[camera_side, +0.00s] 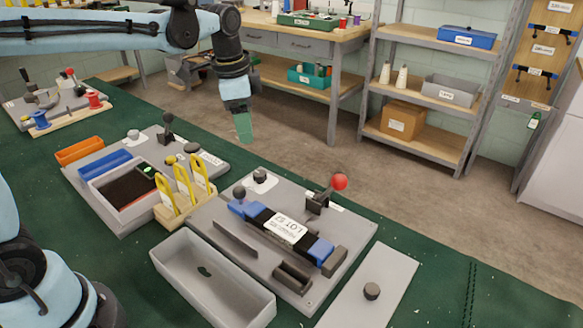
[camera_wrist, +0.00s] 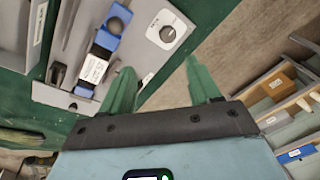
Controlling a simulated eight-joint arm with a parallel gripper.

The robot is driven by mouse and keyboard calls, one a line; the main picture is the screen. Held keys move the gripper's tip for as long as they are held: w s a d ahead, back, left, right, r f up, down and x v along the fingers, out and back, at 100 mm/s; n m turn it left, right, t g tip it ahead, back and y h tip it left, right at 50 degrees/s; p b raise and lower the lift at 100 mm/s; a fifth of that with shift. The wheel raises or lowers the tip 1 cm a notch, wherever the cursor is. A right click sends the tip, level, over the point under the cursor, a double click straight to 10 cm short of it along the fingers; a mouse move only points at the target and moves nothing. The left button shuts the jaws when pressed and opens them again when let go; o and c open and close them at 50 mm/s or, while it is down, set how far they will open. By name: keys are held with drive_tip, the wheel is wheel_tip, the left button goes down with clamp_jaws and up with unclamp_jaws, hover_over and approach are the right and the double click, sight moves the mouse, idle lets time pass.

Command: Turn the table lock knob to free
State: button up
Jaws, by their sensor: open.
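A round dark knob (camera_side: 261,175) sits on a white plate at the back left of the grey fixture board (camera_side: 225,211). In the wrist view a round grey knob (camera_wrist: 167,34) on a white labelled plate lies ahead of my fingers; its text is too small to read. I cannot tell its setting, or for certain that it is the table lock knob. My gripper (camera_side: 244,140) hangs in the air behind the board, apart from the knob. Its green fingers (camera_wrist: 160,64) are spread and empty in the wrist view.
A red-balled lever (camera_side: 340,182) stands at the board's back right. Blue clamps and a "LOT 52" strip (camera_side: 286,228) cross its middle. Yellow tools (camera_side: 183,185) stand upright to its left. A grey tray (camera_side: 215,282) lies in front. The space around my gripper is clear.

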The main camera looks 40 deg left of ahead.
sight(260, 173)
drive_tip(key=w+f+m, duration=0.1)
drive_tip(key=f, duration=0.3)
drive_tip(key=w+f+g, duration=0.1)
drive_tip(key=f, duration=0.4)
drive_tip(key=w+f+m, duration=0.1)
drive_tip(key=w+f, duration=0.1)
drive_tip(key=f, duration=0.3)
drive_tip(key=shift+a+f+m+g, duration=0.2)
drive_tip(key=shift+a+m+g, duration=0.1)
drive_tip(key=shift+a+g, duration=0.1)
drive_tip(key=shift+c, duration=0.3)
drive_tip(key=c, duration=1)
